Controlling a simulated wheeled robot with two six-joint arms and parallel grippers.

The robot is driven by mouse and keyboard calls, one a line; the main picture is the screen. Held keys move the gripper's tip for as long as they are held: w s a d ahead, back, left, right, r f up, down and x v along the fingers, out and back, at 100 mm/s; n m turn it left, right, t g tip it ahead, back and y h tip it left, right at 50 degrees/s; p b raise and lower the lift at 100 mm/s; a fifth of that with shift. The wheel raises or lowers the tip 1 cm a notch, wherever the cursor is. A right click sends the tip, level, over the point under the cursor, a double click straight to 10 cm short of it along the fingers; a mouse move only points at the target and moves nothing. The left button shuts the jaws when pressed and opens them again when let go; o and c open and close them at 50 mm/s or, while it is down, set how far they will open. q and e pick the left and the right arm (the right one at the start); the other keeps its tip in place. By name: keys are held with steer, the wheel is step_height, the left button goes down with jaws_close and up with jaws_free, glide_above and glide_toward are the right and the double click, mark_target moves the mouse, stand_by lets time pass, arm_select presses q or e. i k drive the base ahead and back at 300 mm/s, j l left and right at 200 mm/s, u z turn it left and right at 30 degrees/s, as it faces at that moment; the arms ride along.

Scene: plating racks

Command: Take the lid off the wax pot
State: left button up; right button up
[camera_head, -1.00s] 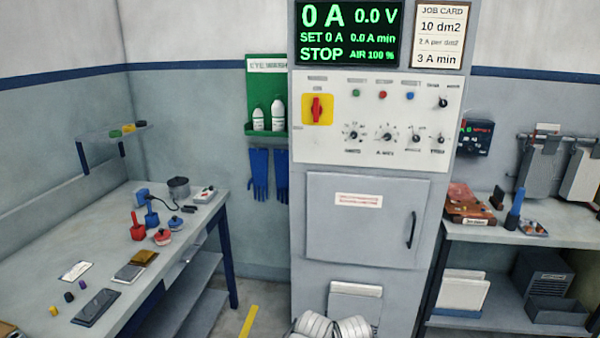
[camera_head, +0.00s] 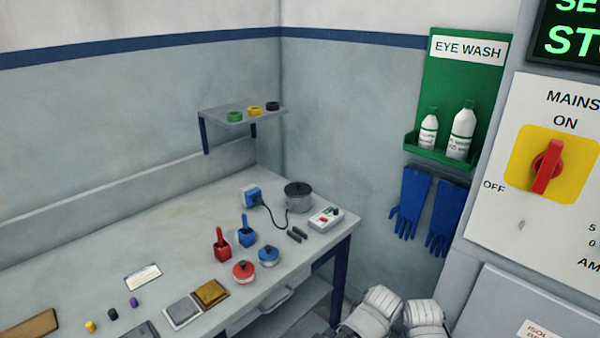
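A dark grey round pot (camera_head: 299,203), which looks like the wax pot, stands at the back right of the left bench. Its dark lid (camera_head: 298,189) is on top, with a small knob. A black cable runs near it from a blue and white plug-like unit (camera_head: 252,195). Neither of my grippers can be made out. Only white, rounded parts of my arms show at the bottom edge, well apart from the pot.
The bench (camera_head: 180,225) also holds a small control box (camera_head: 326,219), a red lidded tub (camera_head: 243,272), a blue lidded tub (camera_head: 268,256), and red (camera_head: 222,246) and blue (camera_head: 246,236) handled containers. A wall shelf (camera_head: 240,117) hangs above. The cabinet (camera_head: 500,220) stands at right.

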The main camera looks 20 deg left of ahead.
mark_target(298, 189)
steer(key=i, duration=0.95)
steer(key=j+u, duration=0.05)
